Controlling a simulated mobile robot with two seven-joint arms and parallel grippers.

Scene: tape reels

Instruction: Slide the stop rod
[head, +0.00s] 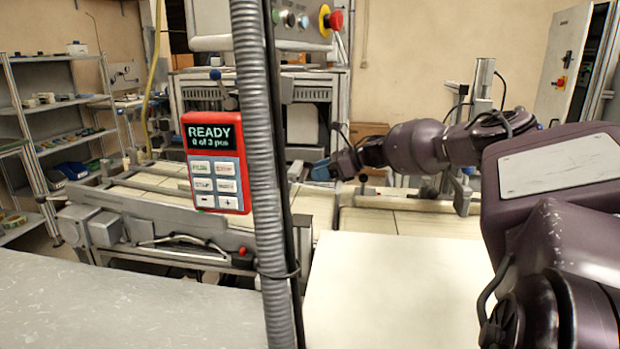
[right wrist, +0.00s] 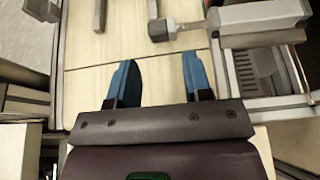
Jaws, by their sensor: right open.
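My left gripper is not in view.
A red control box (head: 214,162) reads "READY, 0 of 3 pcs". A ribbed grey hose (head: 262,180) stands upright in front, hiding part of the bed. A bare cream tabletop (head: 390,290) lies in front. Shelving (head: 60,105) stands at the left.

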